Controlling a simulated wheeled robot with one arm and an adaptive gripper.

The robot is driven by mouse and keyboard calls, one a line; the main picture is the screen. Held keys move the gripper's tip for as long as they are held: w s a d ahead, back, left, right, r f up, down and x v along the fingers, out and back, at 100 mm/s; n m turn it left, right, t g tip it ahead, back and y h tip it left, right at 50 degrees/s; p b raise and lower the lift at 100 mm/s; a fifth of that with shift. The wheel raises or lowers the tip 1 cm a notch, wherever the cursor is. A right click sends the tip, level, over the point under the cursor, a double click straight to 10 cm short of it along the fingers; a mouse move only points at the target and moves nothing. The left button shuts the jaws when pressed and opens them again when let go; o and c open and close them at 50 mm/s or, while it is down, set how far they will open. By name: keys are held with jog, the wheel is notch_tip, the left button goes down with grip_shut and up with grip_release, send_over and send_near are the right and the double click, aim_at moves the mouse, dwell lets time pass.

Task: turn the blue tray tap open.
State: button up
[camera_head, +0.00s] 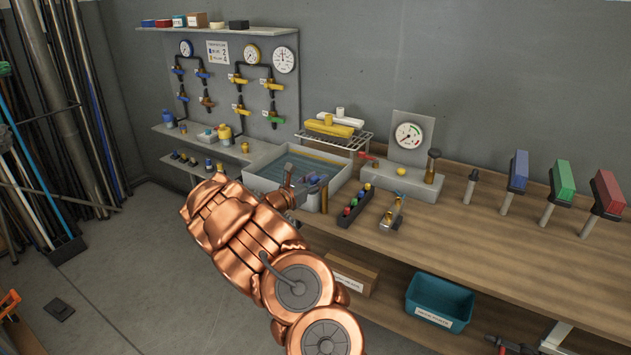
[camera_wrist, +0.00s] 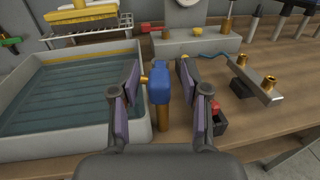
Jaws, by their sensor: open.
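The blue tray tap (camera_wrist: 160,90) has a blue body on an upright brass post. It stands just off the right side of the white tray (camera_wrist: 62,144), with a brass spout pointing left towards it. My gripper (camera_wrist: 159,72) is open, with one finger on each side of the blue body. Narrow gaps show on both sides, so the fingers appear not to touch it. In the head view my gripper (camera_head: 303,188) is over the right part of the tray and partly hides the tap; its brass post (camera_head: 324,200) shows below.
A black rack of coloured pieces (camera_head: 355,205) and a metal fitting with brass ends (camera_head: 392,212) lie right of the tap. A wire rack (camera_head: 333,140) stands behind the tray, and a gauge block (camera_head: 410,150) stands to the right. The bench front is clear further right.

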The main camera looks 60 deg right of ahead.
jog(key=shift+a, duration=0.1)
jog(key=w+a, duration=0.1)
jog(key=a, duration=1)
jog(key=shift+w+a, duration=0.25)
jog(key=shift+a, duration=0.1)
jog(key=shift+r, duration=0.1)
jog(key=s+a+r+m+g+y, duration=0.2)
jog(key=s+a+r+m+y, duration=0.15)
jog(key=s+a+m, duration=0.35)
jog(key=s+a+r+m+g+y, duration=0.2)
jog(key=s+a+r+m, duration=0.15)
jog(key=s, duration=0.45)
jog(key=s+a+f+m+t+y, duration=0.1)
jog(key=s+a+y, duration=0.3)
jog(key=a, duration=0.7)
jog(key=s+a+f+m+t+y, duration=0.2)
jog(key=s+a+m+y, duration=0.1)
jog(key=a, duration=0.9)
jog(key=s+a+f+m+t+y, duration=0.1)
jog(key=s+a+y, duration=0.4)
jog(key=a, duration=0.6)
jog(key=shift+s+a+f+m, duration=0.2)
jog(key=shift+s+m, duration=0.35)
